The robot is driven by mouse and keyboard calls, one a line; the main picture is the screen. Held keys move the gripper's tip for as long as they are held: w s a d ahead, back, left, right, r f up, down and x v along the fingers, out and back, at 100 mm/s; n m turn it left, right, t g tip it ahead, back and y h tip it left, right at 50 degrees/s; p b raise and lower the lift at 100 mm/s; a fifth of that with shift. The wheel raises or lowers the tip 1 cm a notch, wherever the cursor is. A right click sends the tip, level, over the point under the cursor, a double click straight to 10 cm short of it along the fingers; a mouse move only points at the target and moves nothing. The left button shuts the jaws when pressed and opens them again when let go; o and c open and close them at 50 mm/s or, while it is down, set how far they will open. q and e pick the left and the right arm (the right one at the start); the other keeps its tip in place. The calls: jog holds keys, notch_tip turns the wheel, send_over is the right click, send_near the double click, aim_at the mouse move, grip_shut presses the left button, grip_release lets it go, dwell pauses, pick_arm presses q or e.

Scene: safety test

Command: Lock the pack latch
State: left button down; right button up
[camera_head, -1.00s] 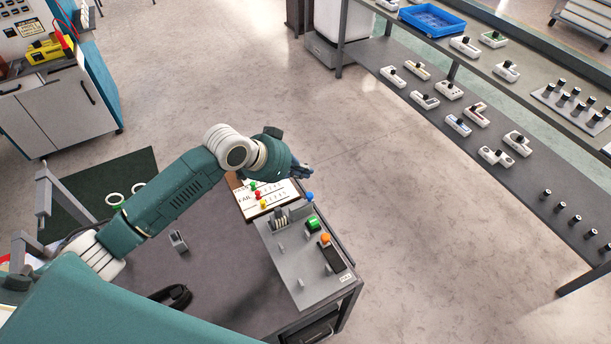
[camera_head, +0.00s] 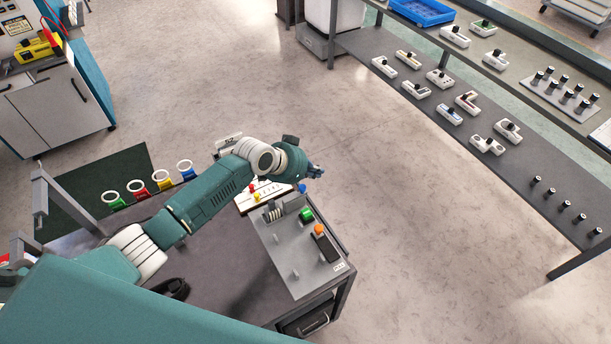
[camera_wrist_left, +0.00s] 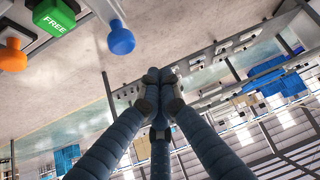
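A grey control plate (camera_head: 290,262) lies on the right end of the dark table. It carries a blue knob (camera_head: 302,188), a green block (camera_head: 306,215) and an orange knob (camera_head: 319,229). In the left wrist view the green block (camera_wrist_left: 58,18) reads "FREE"; the blue knob (camera_wrist_left: 120,40) sits on a pale lever beside it, and the orange knob (camera_wrist_left: 12,55) is at the left edge. I cannot tell for sure which part is the pack latch. My left gripper (camera_head: 316,171) is beyond the blue knob, apart from it. Its fingertips (camera_wrist_left: 160,75) meet, holding nothing visible. My right gripper is out of view.
A card with coloured pegs (camera_head: 262,193) lies behind the plate, partly covered by my left arm. Several coloured rings (camera_head: 162,180) stand by a dark green mat (camera_head: 95,190). A shelf (camera_head: 500,170) with small devices is at the right. The floor between is clear.

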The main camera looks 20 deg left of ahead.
pick_arm(q)
jog(key=s+a+p, duration=0.1)
jog(key=s+a, duration=0.1)
jog(key=s, duration=0.1)
jog(key=shift+a, duration=0.2)
jog(key=shift+f, duration=0.2)
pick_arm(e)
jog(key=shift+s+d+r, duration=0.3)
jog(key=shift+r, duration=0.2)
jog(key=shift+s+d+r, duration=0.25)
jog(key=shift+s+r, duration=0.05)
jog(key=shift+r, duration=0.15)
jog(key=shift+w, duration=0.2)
pick_arm(q)
jog(key=shift+s+a+r+p, duration=0.1)
jog(key=shift+s+a+p, duration=0.4)
jog(key=shift+s+a, duration=0.7)
jog(key=shift+s, duration=0.05)
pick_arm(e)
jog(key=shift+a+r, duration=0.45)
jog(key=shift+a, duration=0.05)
pick_arm(q)
jog(key=v, duration=1.2)
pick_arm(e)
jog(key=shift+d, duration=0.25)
